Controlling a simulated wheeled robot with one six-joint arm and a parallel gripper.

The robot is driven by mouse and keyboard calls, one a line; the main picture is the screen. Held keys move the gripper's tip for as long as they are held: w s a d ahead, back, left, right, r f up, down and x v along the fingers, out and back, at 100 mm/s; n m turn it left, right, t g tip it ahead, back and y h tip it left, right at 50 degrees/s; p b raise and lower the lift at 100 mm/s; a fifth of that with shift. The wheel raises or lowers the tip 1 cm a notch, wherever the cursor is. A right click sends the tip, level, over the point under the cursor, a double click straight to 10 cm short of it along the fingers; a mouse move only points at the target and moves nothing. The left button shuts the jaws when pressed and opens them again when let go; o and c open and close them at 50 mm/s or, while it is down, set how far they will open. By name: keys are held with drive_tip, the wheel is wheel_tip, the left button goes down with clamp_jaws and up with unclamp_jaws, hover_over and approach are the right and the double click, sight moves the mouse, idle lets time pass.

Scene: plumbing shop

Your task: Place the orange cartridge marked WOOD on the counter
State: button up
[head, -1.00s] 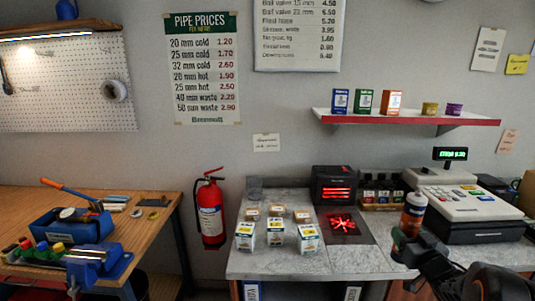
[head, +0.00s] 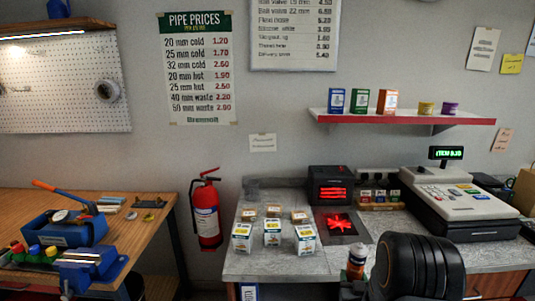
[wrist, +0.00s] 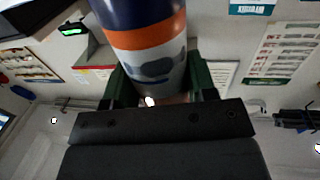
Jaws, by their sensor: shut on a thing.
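My gripper (wrist: 160,88) is shut on a cartridge (wrist: 147,42), which shows blue, orange and white bands in the wrist view. In the head view the top of the cartridge (head: 357,257) shows beside my arm, roughly upright, near the front edge of the counter. Its lower part and most of my gripper are hidden there. I cannot read WOOD on it. The grey marbled counter (head: 270,264) stretches across the middle and right. I cannot tell whether the cartridge touches it.
Several small boxes (head: 272,234) stand at the counter's left. A dark panel with a red glowing pattern (head: 340,224) and a black device (head: 331,185) lie behind. A cash register (head: 460,200) is at right. A fire extinguisher (head: 206,210) hangs left of the counter.

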drive_tip(key=s+a+f+n+y, duration=0.2)
drive_tip(key=a+f+y, duration=0.1)
drive_tip(key=a+f, duration=0.6)
drive_tip(key=shift+s+a, duration=0.15)
drive_tip(key=shift+a, duration=0.05)
